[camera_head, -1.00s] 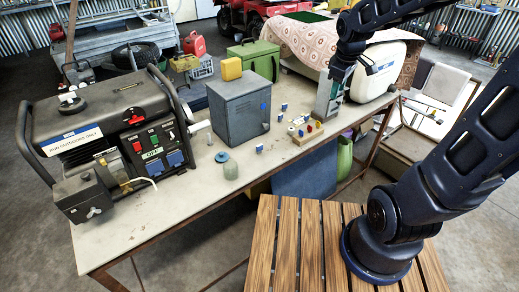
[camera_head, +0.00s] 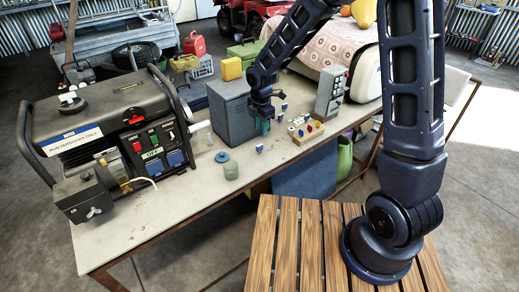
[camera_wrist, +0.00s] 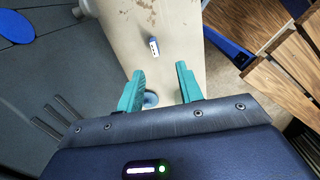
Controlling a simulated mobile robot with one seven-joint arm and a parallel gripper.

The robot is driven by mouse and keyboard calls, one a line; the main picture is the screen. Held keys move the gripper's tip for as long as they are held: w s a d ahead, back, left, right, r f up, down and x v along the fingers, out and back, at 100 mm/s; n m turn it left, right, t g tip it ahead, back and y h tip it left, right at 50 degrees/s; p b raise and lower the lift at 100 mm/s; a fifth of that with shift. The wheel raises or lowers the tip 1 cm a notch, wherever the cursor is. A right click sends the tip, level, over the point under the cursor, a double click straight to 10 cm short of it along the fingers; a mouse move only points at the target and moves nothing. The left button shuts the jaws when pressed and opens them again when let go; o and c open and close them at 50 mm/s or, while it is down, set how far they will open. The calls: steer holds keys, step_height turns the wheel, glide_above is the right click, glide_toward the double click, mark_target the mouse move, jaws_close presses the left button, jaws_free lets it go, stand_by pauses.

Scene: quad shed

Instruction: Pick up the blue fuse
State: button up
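A small blue and white fuse (camera_head: 259,148) stands on the workbench in front of the grey metal cabinet. A similar blue piece (camera_head: 284,107) stands farther back, to the right of the cabinet. My gripper (camera_head: 264,128) hangs beside the cabinet's front right edge, above and behind the nearer fuse and apart from it. In the wrist view, my gripper's teal fingers (camera_wrist: 159,70) are spread with nothing held between them. A blue and white fuse (camera_wrist: 154,46) lies beyond the fingertips on the bench top. I cannot tell which head-view piece this is.
The grey cabinet (camera_head: 230,118) stands close to my gripper. A wooden block with coloured pieces (camera_head: 308,134) and a grey switch box (camera_head: 331,92) are to the right. A grey-green jar (camera_head: 230,170) and a generator (camera_head: 105,125) are to the left. The front bench top is mostly clear.

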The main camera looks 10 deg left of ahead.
glide_above(260, 145)
steer(key=s, duration=0.1)
steer(key=shift+n, duration=0.3)
step_height(260, 145, down, 6)
steer(key=shift+s+a+r, duration=0.1)
steer(key=shift+s+a, duration=0.05)
steer(key=shift+w+f, duration=0.2)
steer(key=shift+f, duration=0.75)
steer(key=shift+w+f, duration=0.2)
steer(key=shift+f, duration=0.75)
steer(key=shift+w+f, duration=0.2)
steer(key=shift+f, duration=0.75)
steer(key=shift+c, duration=0.3)
jaws_close()
